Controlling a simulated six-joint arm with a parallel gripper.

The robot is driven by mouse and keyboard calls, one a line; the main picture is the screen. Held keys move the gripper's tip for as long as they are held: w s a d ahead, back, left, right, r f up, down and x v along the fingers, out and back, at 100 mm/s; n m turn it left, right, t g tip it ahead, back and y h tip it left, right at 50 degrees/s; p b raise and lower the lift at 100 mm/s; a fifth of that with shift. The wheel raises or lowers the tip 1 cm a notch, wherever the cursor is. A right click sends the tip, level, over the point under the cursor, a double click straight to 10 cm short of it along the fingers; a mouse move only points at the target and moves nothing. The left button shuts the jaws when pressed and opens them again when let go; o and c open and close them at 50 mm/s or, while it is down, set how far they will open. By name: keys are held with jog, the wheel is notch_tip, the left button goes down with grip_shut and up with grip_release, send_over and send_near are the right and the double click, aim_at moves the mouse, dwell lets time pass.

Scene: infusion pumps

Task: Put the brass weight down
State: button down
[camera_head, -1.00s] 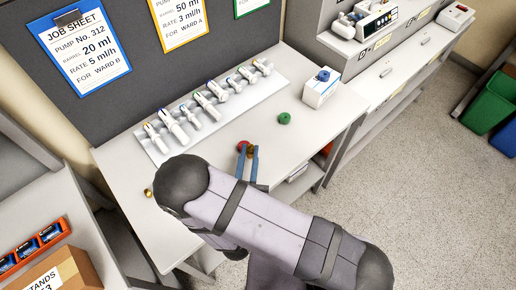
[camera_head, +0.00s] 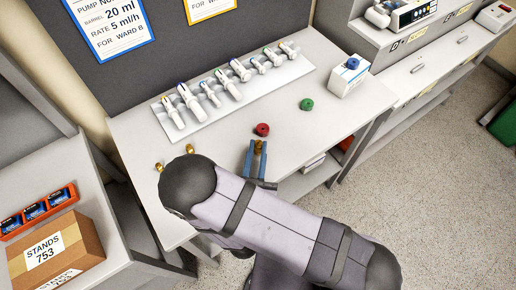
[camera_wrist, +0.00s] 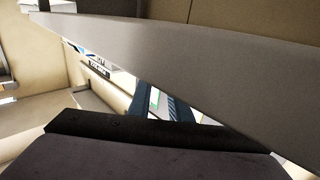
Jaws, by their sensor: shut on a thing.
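My gripper (camera_head: 256,157), with two blue fingers, is over the front part of the white bench in the head view. It is shut on a small brass weight (camera_head: 259,147), which shows between the fingertips. I cannot tell whether the weight touches the bench top. Two other small brass pieces (camera_head: 159,167) and (camera_head: 190,149) stand near the bench's left side. In the wrist view, large dark and grey surfaces hide most of the scene, and the held weight cannot be made out.
A red round piece (camera_head: 262,129) lies just beyond my gripper; a green one (camera_head: 306,104) is farther right. A white rack (camera_head: 210,117) of several syringes lies along the back. A white box (camera_head: 348,78) with a blue top stands at right. The bench (camera_head: 225,160) has bare room around my gripper.

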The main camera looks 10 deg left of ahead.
jog(key=shift+f, duration=0.15)
jog(key=c, duration=1.6)
grip_release()
jog(key=shift+r, duration=0.3)
jog(key=shift+s+f, duration=0.1)
jog(key=shift+s, duration=0.45)
jog(key=shift+s+d, duration=0.15)
jog(key=shift+s, duration=2)
jog(key=shift+o, duration=0.8)
